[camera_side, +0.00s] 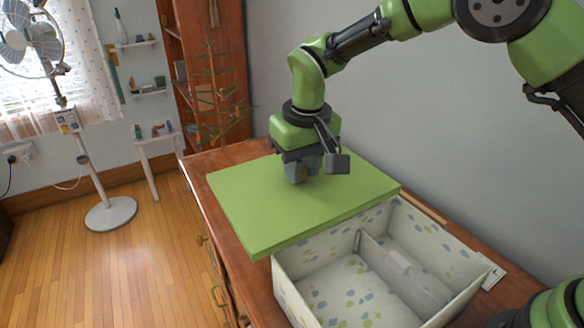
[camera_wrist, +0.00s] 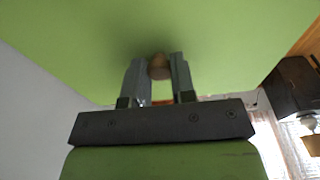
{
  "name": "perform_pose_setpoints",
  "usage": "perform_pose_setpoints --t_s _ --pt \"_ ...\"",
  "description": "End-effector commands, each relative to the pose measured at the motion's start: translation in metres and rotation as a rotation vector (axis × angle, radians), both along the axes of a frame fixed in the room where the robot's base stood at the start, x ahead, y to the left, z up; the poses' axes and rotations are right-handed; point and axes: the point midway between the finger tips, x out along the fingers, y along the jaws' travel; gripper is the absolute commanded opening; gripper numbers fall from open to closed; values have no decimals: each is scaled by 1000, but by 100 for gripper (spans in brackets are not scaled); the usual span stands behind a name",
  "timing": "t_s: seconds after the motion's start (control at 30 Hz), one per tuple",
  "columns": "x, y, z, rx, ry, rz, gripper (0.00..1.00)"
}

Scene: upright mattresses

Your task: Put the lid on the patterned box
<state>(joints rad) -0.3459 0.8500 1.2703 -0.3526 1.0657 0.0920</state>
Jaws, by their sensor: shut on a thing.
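The lid (camera_side: 245,205) is a flat green square panel in the side view, beside and behind the patterned box, with its front edge close to the box's back rim. My gripper (camera_side: 303,174) is above the lid's middle, shut on its small brown knob. In the wrist view the knob (camera_wrist: 159,66) sits between the two fingers of my gripper (camera_wrist: 158,72), with the lid's green surface (camera_wrist: 220,40) filling the top. The patterned box (camera_side: 290,290) is open, white with blue and yellow spots. I cannot tell whether the lid touches the cabinet top.
A grey divider (camera_side: 405,275) runs inside the box. The box stands on a wooden cabinet (camera_side: 232,150) against a grey wall. A small white item (camera_side: 493,272) lies at the box's right. A floor fan (camera_side: 70,120) and wall shelves stand at left.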

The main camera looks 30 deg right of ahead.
Motion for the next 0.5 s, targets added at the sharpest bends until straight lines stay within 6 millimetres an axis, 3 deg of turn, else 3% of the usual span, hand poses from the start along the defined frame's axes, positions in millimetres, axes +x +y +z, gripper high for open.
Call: perform_pose_setpoints --t_s 0.2,0.5 --pt "-57 -3 21 1 -4 4 0" --pt "-138 -19 31 9 -4 3 0"
